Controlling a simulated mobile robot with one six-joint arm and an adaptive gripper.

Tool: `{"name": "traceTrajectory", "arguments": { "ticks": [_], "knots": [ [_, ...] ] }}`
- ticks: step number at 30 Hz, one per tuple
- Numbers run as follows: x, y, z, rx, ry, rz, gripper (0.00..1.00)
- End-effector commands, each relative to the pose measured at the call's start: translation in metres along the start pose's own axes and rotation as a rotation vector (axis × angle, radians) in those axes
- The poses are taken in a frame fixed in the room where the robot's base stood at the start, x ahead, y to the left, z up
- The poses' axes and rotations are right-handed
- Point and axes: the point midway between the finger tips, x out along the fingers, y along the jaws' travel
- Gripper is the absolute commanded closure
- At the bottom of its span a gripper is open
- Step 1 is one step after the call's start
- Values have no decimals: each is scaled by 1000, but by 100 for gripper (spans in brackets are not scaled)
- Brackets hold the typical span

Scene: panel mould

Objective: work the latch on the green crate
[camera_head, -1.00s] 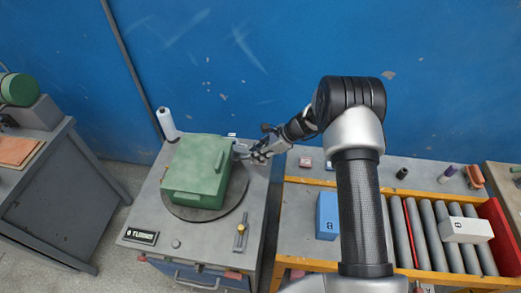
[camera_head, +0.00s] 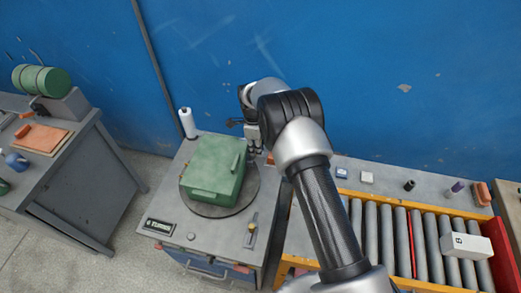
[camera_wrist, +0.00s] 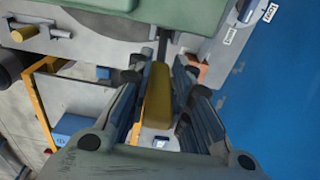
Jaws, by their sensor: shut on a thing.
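The green crate (camera_head: 215,165) sits on a round dark turntable (camera_head: 240,207) on the grey cabinet top. Its edge also shows at the top of the wrist view (camera_wrist: 110,12). My gripper (camera_head: 255,148) is at the crate's right rear side in the head view, partly hidden by my arm. In the wrist view its fingers are shut on a yellow handle (camera_wrist: 158,95). A dark stem (camera_wrist: 163,45) runs from the handle toward the crate. I cannot tell where the stem is fixed, or make out a latch on the crate.
A white bottle (camera_head: 187,123) stands behind the crate. A brass lever (camera_head: 251,230) is on the cabinet's front right. A roller conveyor (camera_head: 400,240) with a white box (camera_head: 466,246) lies right. The blue wall (camera_head: 330,80) is close behind my gripper.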

Motion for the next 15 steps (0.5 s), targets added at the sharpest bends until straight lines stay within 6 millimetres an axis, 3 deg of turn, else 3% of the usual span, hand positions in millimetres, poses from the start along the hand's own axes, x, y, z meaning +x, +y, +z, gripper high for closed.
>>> {"name": "traceTrajectory", "arguments": {
  "ticks": [15],
  "knots": [
    [0,2,5,-1,52,4,100]
  ]
}}
